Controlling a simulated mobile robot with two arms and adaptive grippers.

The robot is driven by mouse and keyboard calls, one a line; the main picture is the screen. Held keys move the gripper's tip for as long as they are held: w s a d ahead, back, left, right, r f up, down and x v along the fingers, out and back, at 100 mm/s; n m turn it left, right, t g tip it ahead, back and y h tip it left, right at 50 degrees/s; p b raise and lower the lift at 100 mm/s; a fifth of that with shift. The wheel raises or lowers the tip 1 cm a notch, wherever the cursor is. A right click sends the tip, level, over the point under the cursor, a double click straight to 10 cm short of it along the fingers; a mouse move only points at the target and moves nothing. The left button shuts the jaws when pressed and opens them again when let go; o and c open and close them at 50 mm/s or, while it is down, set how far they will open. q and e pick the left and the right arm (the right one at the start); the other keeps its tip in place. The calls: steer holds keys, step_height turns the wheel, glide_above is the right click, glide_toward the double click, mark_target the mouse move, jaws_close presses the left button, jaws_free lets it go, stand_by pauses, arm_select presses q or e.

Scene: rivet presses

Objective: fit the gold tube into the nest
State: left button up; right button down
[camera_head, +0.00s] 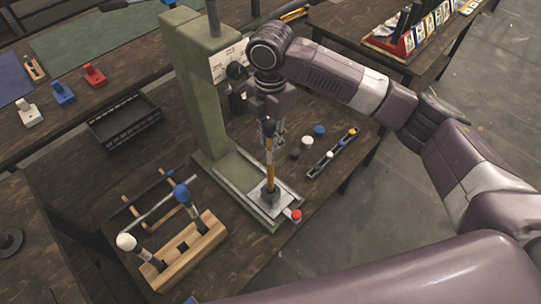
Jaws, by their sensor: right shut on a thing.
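The gold tube (270,168) stands nearly upright below my right gripper (271,130), whose fingers are shut on its upper part. The tube's lower end, with a dark section, meets the middle of the nest (262,203), a pale square block on the base of the green press. I cannot tell from this angle how far the lower end sits inside the nest. My left gripper is not in view.
The green press column (205,100) stands close left of my right gripper. A red button (296,214) sits by the nest. A wooden rack (187,250) with handled tools is at front left. A black tray (124,122) and a slotted strip (332,155) lie nearby.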

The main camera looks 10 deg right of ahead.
step_height(320, 180, down, 5)
steer(key=shift+f, duration=0.1)
stand_by(0.3)
steer(key=c, duration=1.7)
jaws_free()
steer(key=shift+f, duration=0.1)
step_height(320, 180, up, 8)
steer(key=shift+f, duration=0.1)
